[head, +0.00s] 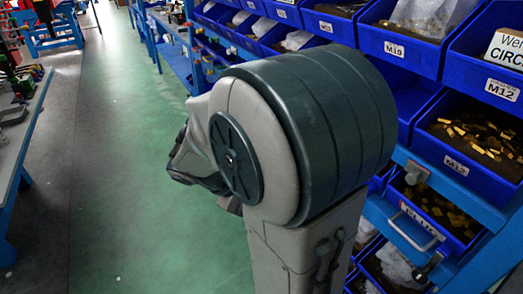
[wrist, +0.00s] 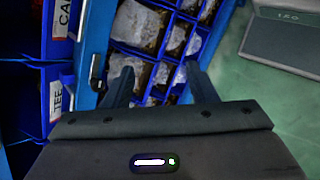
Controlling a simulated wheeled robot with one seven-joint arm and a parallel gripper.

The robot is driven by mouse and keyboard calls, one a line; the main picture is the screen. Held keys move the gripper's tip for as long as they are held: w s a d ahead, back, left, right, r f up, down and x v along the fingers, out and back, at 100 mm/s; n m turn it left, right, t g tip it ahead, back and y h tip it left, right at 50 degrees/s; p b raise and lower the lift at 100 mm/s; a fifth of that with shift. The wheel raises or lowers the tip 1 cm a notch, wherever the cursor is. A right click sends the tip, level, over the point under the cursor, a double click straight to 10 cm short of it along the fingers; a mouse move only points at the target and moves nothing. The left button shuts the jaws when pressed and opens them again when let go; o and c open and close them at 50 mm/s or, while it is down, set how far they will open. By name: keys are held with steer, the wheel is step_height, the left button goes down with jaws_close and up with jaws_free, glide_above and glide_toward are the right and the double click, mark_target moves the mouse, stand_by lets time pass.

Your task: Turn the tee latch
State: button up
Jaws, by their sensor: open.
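A label reading TEE (wrist: 55,98) shows on a blue bin at the left of the wrist view. A small dark and silver fitting (wrist: 96,72) sits on the blue edge right of that label, left of my gripper. I cannot tell whether it is the tee latch. My gripper (wrist: 160,80) is open, its two fingers apart with nothing held between them. They are over a blue compartmented drawer (wrist: 140,48), and the fitting is outside them. In the head view my arm hides the gripper. A dark latch-like fitting (head: 430,267) shows low at the right there.
A CAP label (wrist: 62,18) shows above TEE. In the head view a PLUG drawer with a silver handle (head: 418,231) and a round knob (head: 416,174) are right of my arm. Bins of parts (head: 470,140) rise above. The green aisle (head: 130,180) is clear; a workbench (head: 25,130) stands left.

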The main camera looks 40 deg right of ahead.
steer(key=w+d+f+n+t+h+b, duration=0.1)
steer(key=w+d+f+n+h+b, duration=0.5)
steer(key=w+h, duration=0.4)
steer(key=shift+m+t+y, duration=0.3)
steer(key=shift+m, duration=0.2)
steer(key=d, duration=1.5)
steer(key=shift+s, duration=0.3)
